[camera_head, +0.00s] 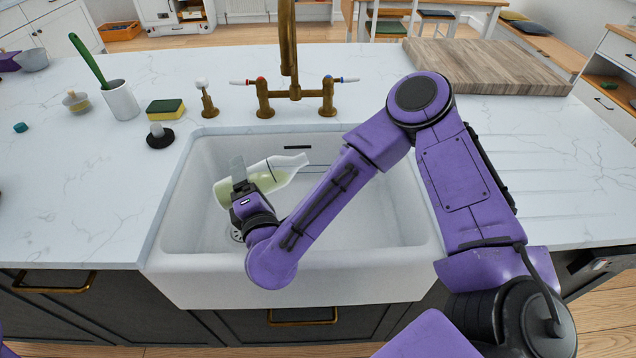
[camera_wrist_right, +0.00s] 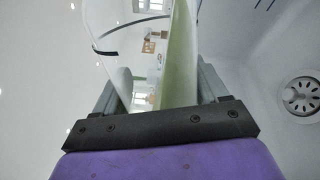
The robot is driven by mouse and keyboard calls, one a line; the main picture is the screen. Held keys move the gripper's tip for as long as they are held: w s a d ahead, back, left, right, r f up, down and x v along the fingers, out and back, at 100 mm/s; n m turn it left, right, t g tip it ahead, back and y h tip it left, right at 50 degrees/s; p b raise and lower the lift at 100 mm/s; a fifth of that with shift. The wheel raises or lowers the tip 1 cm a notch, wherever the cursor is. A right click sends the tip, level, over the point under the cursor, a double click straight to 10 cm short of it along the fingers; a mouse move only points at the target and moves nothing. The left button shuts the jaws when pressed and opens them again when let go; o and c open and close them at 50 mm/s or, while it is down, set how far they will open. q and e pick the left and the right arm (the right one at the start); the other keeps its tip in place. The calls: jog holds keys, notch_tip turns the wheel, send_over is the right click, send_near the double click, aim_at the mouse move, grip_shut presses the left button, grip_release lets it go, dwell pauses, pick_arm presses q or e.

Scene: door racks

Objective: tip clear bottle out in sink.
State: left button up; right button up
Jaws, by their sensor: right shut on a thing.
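The clear bottle (camera_head: 273,177) is held over the white sink (camera_head: 376,195) in the head view. It lies tilted, nearly on its side, with its neck pointing right and slightly up. Pale green liquid shows in its lower left part. My right gripper (camera_head: 240,180) is shut on the bottle's body. In the right wrist view the bottle (camera_wrist_right: 178,60) stands between the fingers of the right gripper (camera_wrist_right: 160,95), close to the camera. The drain (camera_wrist_right: 301,96) shows at the right there. No stream of liquid is visible. My left gripper is not in view.
A brass tap (camera_head: 289,60) with two handles stands behind the sink. A sponge (camera_head: 165,109), a white cup with a green-handled brush (camera_head: 121,100) and a black-based brush (camera_head: 160,138) stand left of it. A wooden board (camera_head: 485,66) lies at the back right.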

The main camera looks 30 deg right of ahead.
aim_at(256, 173)
jog(key=shift+d+f, duration=0.1)
jog(key=shift+f, duration=0.05)
jog(key=shift+s+d+f+m+b, duration=0.1)
jog(key=shift+d+f+m+b, duration=0.2)
jog(key=shift+m+b, duration=0.65)
jog(key=shift+r+m+b, duration=0.25)
jog(key=shift+m+b, duration=0.4)
jog(key=shift+b, duration=0.55)
jog(key=shift+d+r+m+b, duration=0.1)
jog(key=shift+r+m+b, duration=0.3)
jog(key=shift+r+m, duration=0.5)
dwell(0.6)
jog(key=shift+s+d+r+m+b, duration=0.1)
jog(key=shift+d+r+m+b, duration=0.15)
jog(key=shift+r+m, duration=0.35)
jog(key=shift+s+d+r+m+b, duration=0.15)
jog(key=shift+r+m+b, duration=0.15)
jog(key=shift+r+m, duration=0.3)
dwell(0.6)
